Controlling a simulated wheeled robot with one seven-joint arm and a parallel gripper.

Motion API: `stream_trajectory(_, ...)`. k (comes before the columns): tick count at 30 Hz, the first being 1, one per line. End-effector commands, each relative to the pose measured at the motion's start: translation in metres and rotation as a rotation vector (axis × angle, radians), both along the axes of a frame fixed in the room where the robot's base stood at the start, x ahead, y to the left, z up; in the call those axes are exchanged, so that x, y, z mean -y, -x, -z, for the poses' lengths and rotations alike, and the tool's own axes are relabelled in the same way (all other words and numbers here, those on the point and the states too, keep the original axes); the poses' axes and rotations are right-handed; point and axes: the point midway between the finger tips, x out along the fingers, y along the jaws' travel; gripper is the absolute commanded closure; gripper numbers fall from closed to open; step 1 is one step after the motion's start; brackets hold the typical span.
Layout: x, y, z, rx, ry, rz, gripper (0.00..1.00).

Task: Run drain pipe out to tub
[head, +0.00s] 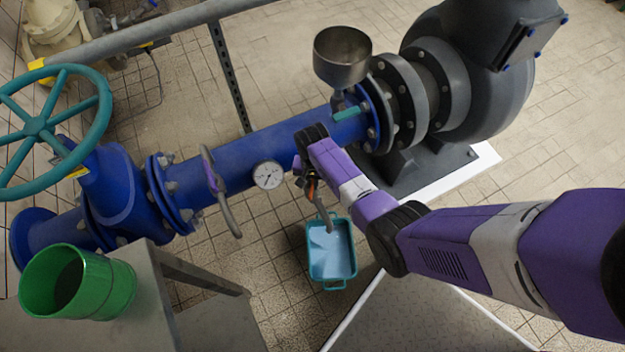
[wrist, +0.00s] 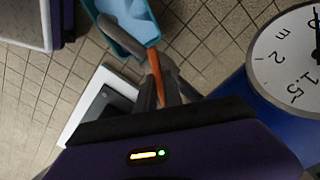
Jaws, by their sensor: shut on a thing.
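A grey drain pipe (head: 325,212) with an orange part hangs below the blue main pipe, its lower end over the tub in the head view. In the wrist view, the grey drain pipe (wrist: 121,36) and its orange part (wrist: 156,76) run from the jaws towards the tub. The teal tub (head: 346,268) stands on the tiled floor; it also shows in the wrist view (wrist: 146,30). My gripper (head: 311,186) is shut on the drain pipe's orange part, as far as shows; the wrist view shows the jaws (wrist: 160,88) around it. The pipe's upper joint is hidden.
A pressure gauge (head: 268,175) sits close left of my gripper. A second bent pipe with a purple lever (head: 209,168) is further left. A funnel (head: 342,57) stands above the blue pipe (head: 254,148).

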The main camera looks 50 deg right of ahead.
Motion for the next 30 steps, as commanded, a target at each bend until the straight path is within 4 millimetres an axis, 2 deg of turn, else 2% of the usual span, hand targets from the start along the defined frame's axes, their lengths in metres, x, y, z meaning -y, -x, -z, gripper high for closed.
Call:
stream_trajectory(21, -0.0007, 0.0003, -0.0008, -0.001, 0.0, 0.664, 1.0)
stream_trajectory(30, -0.0006, 0.0001, -0.0003, -0.001, 0.0, 0.858, 1.0)
